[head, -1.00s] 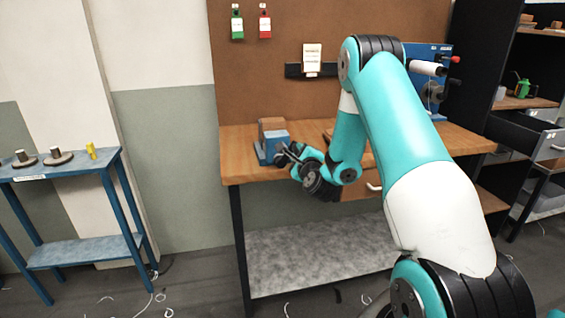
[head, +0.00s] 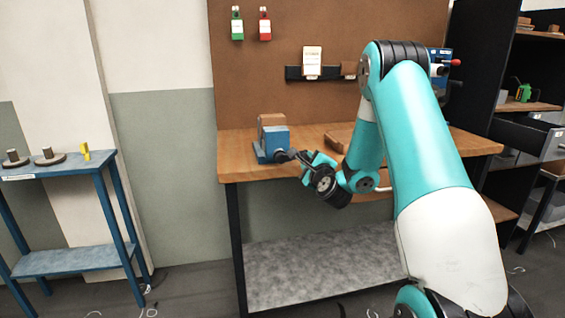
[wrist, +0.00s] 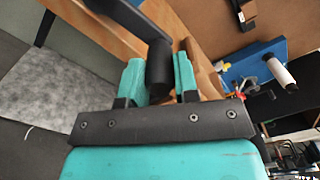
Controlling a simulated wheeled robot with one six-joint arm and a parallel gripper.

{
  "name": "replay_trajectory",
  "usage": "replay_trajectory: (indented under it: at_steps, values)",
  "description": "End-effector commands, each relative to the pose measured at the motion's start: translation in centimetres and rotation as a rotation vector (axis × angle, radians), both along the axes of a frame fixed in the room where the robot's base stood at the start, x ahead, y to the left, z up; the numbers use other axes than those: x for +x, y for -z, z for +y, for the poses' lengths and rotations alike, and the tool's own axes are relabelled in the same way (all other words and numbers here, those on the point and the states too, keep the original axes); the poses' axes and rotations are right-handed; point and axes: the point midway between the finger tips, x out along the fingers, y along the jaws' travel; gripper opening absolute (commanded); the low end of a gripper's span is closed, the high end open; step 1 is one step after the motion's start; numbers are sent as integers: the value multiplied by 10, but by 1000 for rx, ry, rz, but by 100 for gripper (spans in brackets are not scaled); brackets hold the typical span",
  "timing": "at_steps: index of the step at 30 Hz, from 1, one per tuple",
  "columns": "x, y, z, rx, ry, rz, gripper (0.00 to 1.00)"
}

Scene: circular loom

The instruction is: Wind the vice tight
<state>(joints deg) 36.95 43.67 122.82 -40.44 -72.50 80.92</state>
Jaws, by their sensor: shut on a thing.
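The blue vice (head: 277,140) stands at the left front of the wooden workbench, with a brown block (head: 271,120) at its back. Its dark crank (head: 292,155) sticks out on the right side. My gripper (head: 306,157) is beside the vice at the crank's end. In the wrist view my gripper (wrist: 159,78) has its two teal fingers on either side of the crank's dark round handle (wrist: 158,68), shut on it. The crank arm runs up to the left from the handle. The vice jaws' gap cannot be made out.
The workbench (head: 240,160) has a brown wooden piece (head: 340,135) right of the vice. A blue side table (head: 60,172) with spools stands at the left. Dark shelving with an open drawer (head: 530,135) is at the right. My arm hides part of the bench.

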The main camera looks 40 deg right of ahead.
Motion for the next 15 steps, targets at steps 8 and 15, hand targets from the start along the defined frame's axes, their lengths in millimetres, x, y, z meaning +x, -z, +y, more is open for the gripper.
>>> replay_trajectory:
  at_steps: [8,15]
  values:
    - [-1,5,0,1,-3,3,0]
    - [1,30,3,3,-3,3,0]
